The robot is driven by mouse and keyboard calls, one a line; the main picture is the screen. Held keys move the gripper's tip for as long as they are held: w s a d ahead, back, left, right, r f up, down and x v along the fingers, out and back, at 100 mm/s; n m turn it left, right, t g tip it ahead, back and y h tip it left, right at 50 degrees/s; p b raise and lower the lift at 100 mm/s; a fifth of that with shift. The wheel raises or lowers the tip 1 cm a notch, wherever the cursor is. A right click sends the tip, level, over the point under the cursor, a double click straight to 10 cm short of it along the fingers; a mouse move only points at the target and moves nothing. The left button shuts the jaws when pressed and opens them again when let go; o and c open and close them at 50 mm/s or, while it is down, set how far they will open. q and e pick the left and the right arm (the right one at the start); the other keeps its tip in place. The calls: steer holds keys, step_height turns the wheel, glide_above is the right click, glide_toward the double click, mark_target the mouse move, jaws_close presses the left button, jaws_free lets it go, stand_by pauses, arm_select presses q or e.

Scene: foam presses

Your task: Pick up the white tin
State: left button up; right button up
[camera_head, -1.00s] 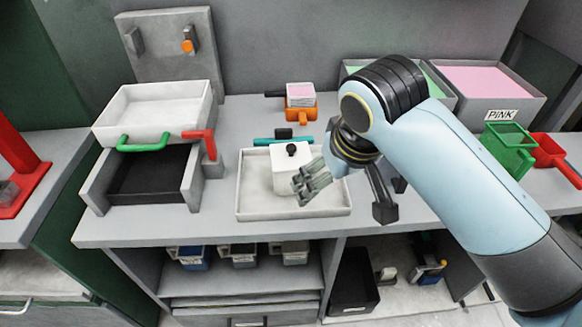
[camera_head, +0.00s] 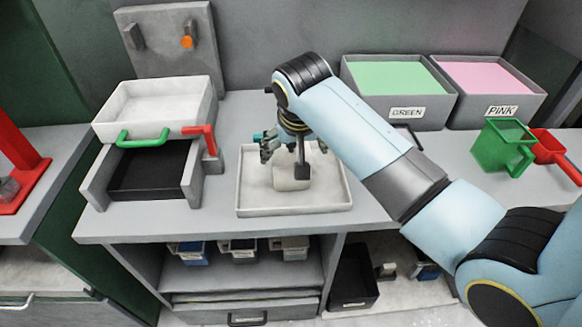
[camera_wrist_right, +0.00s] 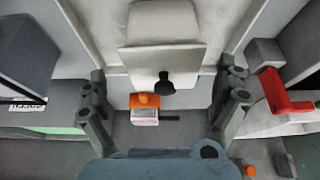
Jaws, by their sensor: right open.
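The white tin (camera_head: 291,183) stands in the shallow white tray (camera_head: 330,203) on the bench. In the head view my right gripper (camera_head: 292,158) and wrist hide its top and much of its body. In the right wrist view the tin (camera_wrist_right: 160,62) shows with its black knob (camera_wrist_right: 163,82). My right gripper (camera_wrist_right: 165,98) is open, with one finger to each side of the knob and free space beside both. I cannot tell whether the fingers reach down beside the tin's body. My left gripper is not in view.
Bins of green (camera_head: 398,80) and pink (camera_head: 490,82) material stand at the back right. A green jug (camera_head: 502,147) and red scoop (camera_head: 552,152) are at right. The tray's right side is clear.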

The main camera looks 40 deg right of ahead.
mark_target(291, 153)
steer(key=x, duration=0.5)
steer(key=shift+w+r, duration=0.15)
steer(key=shift+w, duration=0.25)
steer(key=shift+c, duration=0.4)
steer(key=c, duration=0.9)
steer(key=shift+c, duration=0.2)
